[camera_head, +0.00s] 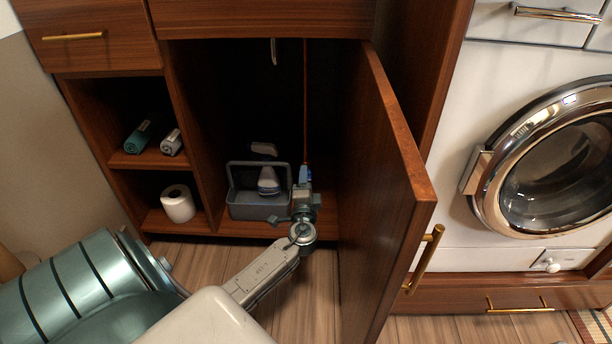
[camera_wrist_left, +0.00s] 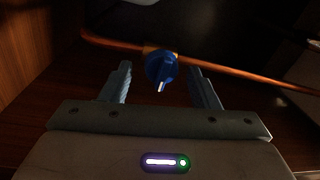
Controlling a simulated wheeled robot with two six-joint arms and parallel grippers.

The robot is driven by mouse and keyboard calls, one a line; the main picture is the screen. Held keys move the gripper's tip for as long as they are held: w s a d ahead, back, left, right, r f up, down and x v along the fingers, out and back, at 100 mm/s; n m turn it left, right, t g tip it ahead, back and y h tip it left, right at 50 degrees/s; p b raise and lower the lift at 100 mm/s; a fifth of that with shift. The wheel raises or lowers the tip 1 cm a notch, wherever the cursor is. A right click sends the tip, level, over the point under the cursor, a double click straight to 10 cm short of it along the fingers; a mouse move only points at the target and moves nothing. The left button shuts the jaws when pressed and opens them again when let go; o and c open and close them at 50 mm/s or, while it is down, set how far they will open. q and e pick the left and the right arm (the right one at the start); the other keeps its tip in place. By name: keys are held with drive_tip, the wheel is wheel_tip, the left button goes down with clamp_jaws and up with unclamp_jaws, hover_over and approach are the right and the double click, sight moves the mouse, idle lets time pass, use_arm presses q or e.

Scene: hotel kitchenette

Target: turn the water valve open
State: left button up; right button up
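The water valve, a blue knob with a pale pointer mark (camera_wrist_left: 161,68), sits on a copper pipe (camera_wrist_left: 105,42) in the left wrist view. In the head view a small blue part of it shows (camera_head: 305,172) at the foot of the upright pipe (camera_head: 305,100), inside the open cabinet. My left gripper (camera_head: 303,190) reaches into the cabinet just in front of it. Its two fingers stand apart, one on each side of the knob in the left wrist view; I see gaps, with no clear contact. My right gripper is not in view.
A grey caddy (camera_head: 246,206) with a spray bottle (camera_head: 268,182) stands left of the gripper. The open cabinet door (camera_head: 385,215) stands close on the right. A toilet roll (camera_head: 178,204) sits on the lower left shelf, and a washing machine (camera_head: 550,160) is at right.

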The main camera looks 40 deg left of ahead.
use_arm(q)
drive_tip(key=p+v, duration=0.2)
drive_tip(key=v, duration=0.8)
drive_tip(key=shift+s+d, duration=0.25)
drive_tip(key=shift+s, duration=0.05)
drive_tip(key=shift+p, duration=0.3)
